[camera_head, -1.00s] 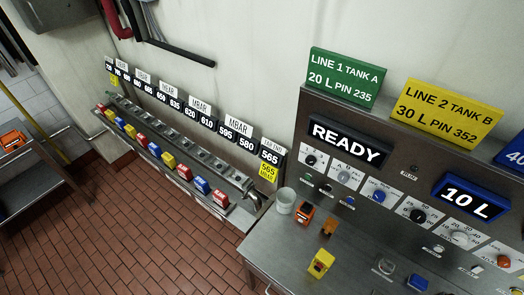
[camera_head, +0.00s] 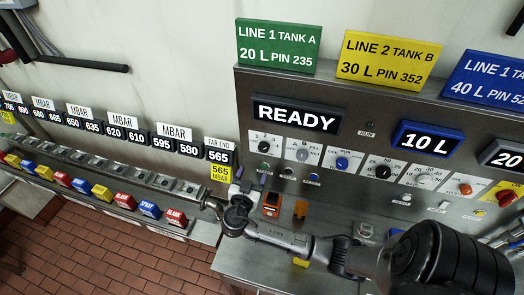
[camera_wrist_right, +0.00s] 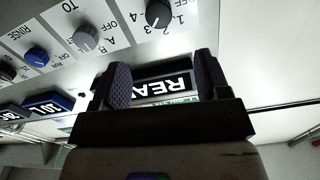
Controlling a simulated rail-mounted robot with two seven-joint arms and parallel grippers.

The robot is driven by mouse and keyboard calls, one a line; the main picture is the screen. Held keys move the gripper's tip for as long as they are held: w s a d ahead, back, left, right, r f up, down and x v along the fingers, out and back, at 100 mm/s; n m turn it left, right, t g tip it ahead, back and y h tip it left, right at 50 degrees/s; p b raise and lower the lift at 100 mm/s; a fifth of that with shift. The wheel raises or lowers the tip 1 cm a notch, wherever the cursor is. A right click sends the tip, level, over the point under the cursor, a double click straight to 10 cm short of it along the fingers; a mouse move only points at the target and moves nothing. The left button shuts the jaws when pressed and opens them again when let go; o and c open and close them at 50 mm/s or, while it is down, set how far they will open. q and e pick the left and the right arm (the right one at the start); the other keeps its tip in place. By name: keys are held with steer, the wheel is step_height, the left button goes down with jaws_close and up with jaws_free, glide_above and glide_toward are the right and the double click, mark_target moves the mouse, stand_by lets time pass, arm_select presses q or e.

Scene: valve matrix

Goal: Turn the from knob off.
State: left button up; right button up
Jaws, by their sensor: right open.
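The black knob marked 1, 2, 3, 4 and OFF (camera_head: 264,147) sits at the left end of the steel panel, below the READY display. It also shows at the top of the right wrist view (camera_wrist_right: 158,13), upside down; its own title is not readable. The grey TO knob (camera_wrist_right: 85,38) with A, B and OFF is beside it. My right gripper (camera_head: 250,177) is a little below and left of the black knob in the head view. In the wrist view its two dark fingers (camera_wrist_right: 163,82) are apart with nothing between them. My left gripper is not in view.
The READY display (camera_head: 297,117) is above the knobs. A blue knob (camera_head: 342,163) and several others continue rightward. An orange device (camera_head: 271,204) stands on the counter by my right gripper. A rail with coloured blocks (camera_head: 124,201) runs along the left wall.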

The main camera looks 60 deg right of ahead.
mark_target(263, 149)
steer(key=p+x, duration=0.3)
steer(key=x, duration=0.8)
steer(key=shift+r, duration=0.2)
steer(key=shift+x, duration=0.75)
steer(key=shift+s+f, duration=0.1)
steer(key=shift+c, duration=0.2)
steer(key=c, duration=0.9)
steer(key=shift+f, duration=0.1)
